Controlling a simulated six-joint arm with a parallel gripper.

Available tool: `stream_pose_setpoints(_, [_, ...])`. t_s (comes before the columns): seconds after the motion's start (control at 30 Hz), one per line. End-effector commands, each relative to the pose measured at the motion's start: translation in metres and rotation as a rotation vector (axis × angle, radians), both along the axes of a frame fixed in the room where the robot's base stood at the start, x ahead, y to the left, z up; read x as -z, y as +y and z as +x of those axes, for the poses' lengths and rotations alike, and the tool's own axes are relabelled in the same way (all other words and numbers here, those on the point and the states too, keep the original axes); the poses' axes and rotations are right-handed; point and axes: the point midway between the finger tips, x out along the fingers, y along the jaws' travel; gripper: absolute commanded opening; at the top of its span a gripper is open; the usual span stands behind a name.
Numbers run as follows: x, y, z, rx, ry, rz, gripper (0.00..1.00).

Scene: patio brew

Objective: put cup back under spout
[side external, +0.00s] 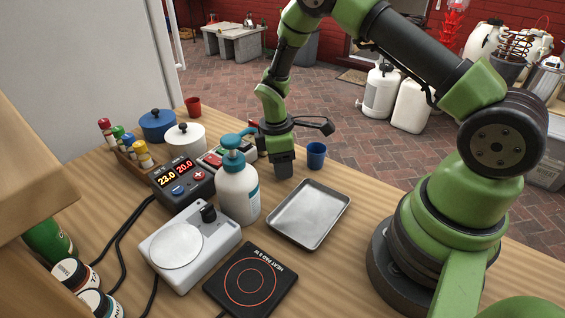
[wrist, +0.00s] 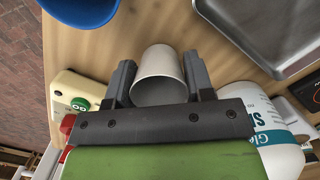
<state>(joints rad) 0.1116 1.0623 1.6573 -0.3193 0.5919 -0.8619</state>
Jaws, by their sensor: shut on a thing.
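A plain white cup (wrist: 157,61) lies between the two dark fingers of my gripper (wrist: 160,82) in the wrist view, its open mouth toward the camera. My gripper is shut on it. In the side view my gripper (side external: 283,168) points down, low over the wooden table, just right of the pump bottle and at the tray's far left corner. The cup cannot be made out there. A pale box with a green GO button (wrist: 79,104) is left of the gripper in the wrist view. A spout on that box is not clearly visible.
The white pump bottle (side external: 238,191) stands close to my gripper. The metal tray (side external: 309,213) lies in front, and a blue cup (side external: 316,155) stands to the right. A display unit (side external: 182,182), scale (side external: 190,245) and heat pad (side external: 251,280) crowd the left and front.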

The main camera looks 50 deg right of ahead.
Motion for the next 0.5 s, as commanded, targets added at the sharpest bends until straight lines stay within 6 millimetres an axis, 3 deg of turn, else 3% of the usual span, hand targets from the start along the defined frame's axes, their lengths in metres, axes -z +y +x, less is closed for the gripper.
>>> stream_pose_setpoints(0.43, [0.0083,-0.0001,0.0,0.0,0.0,0.0,0.22])
stream_pose_setpoints(0.47, [0.0078,-0.0002,0.0002,0.0,-0.001,0.0,0.55])
stream_pose_setpoints(0.5, [0.0076,-0.0002,0.0002,0.0,-0.001,0.0,0.64])
